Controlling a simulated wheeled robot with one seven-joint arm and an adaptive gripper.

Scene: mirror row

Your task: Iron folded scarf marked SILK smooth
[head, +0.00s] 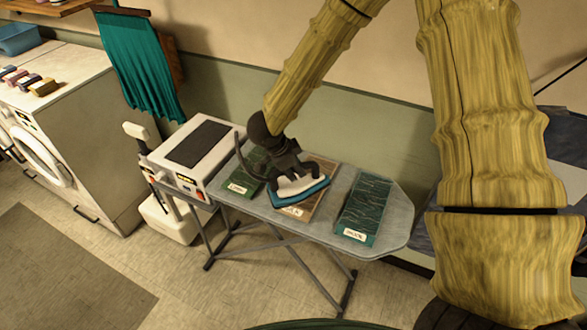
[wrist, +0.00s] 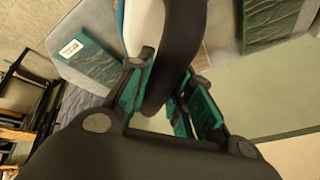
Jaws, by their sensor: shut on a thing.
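My gripper (head: 284,160) is shut on the dark handle of a white and blue iron (head: 300,188). The iron is over the middle folded scarf (head: 323,188), which is brown; I cannot tell whether its soleplate touches the cloth. That scarf's label (head: 293,211) is partly hidden by the iron, so I cannot read it fully. A green scarf (head: 250,165) with a label lies to the left, and a dark green wrinkled scarf (head: 366,203) with a label lies to the right. In the wrist view the handle (wrist: 178,55) sits between the teal finger pads.
The grey ironing board (head: 398,222) carries the scarves. A white station (head: 195,155) with a dark top pad stands at its left end. A washing machine (head: 60,140) and a hanging teal cloth (head: 140,65) are further left. The wall is close behind the board.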

